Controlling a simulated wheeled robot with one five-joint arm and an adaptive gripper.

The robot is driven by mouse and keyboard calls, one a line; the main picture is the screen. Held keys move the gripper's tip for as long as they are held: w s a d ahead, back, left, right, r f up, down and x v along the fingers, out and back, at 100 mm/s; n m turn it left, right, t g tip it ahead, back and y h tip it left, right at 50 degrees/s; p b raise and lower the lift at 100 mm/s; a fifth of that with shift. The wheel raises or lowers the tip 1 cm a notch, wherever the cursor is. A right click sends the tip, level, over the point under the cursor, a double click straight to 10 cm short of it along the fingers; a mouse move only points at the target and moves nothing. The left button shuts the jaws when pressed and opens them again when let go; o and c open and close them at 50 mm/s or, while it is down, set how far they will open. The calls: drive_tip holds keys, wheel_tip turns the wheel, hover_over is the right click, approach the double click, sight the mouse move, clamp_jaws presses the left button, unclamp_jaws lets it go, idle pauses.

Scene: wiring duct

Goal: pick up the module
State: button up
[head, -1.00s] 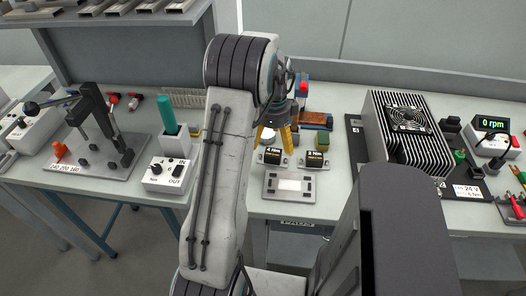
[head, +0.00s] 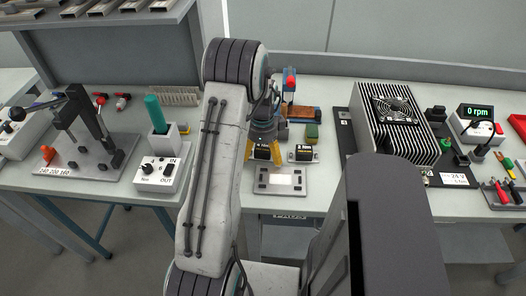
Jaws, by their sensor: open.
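Two small grey blocks with black labelled faces sit side by side on the bench: a left module (head: 262,153) and a right module (head: 303,155). The frames do not show which one the task means. My gripper (head: 264,160) points down with its yellow fingers apart, one on each side of the left module. I cannot tell whether the fingers touch it. The upper part of the left module is hidden behind the gripper. The right module stands clear of the fingers.
A flat grey plate (head: 281,180) with a pale centre lies in front of the modules. A finned fan unit (head: 395,128) stands right; a switch box (head: 160,172) stands left.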

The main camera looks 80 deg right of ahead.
drive_tip(key=c, duration=1.4)
drive_tip(key=shift+c, duration=0.2)
